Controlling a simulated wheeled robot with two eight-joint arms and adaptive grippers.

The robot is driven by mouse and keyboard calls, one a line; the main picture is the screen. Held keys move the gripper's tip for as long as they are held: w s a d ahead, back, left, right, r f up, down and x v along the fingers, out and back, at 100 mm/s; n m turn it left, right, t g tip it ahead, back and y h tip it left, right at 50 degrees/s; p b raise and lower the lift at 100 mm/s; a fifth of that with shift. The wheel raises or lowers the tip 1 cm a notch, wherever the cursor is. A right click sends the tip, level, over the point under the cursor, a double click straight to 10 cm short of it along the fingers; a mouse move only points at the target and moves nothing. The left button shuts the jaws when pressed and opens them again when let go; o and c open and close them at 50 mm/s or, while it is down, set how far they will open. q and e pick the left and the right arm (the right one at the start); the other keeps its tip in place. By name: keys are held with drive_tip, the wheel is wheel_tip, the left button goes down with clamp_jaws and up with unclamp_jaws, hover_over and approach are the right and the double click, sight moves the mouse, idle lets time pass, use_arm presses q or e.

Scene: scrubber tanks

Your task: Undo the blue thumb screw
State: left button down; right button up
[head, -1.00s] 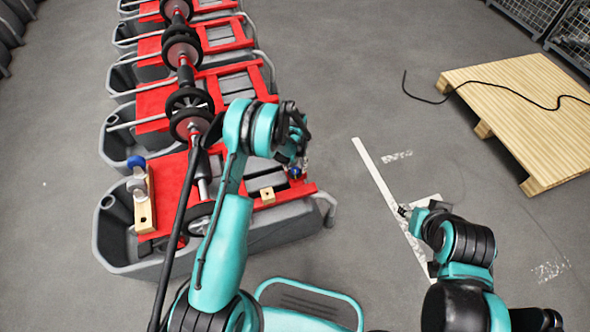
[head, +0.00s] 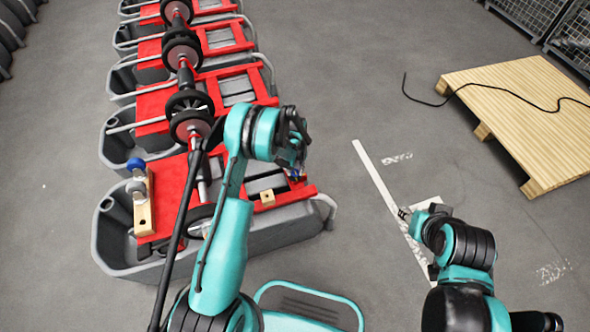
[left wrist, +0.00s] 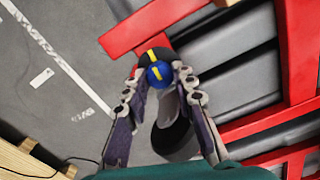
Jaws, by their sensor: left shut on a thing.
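The blue thumb screw (left wrist: 159,77), with a yellow stripe across it, sits by the end of a red frame bar in the left wrist view. My left gripper (left wrist: 156,70) has a finger on each side of it and is shut on it. In the head view my left gripper (head: 297,169) is at the right end of the nearest red frame (head: 305,189) and mostly hides the screw. My right gripper (head: 405,213) is low over the floor on the right, away from the frame; its fingers are too small to read.
Several grey tanks (head: 112,258) with red frames and black wheels stand in a row on the left. A second blue knob (head: 136,163) is on the nearest tank's left side. A wooden pallet (head: 525,115) with a black cable lies at right. The floor between is clear.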

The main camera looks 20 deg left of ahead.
sight(295, 172)
use_arm(q)
drive_tip(key=shift+n, duration=0.4)
drive_tip(key=c, duration=1.2)
unclamp_jaws()
wheel_tip(295, 172, up, 12)
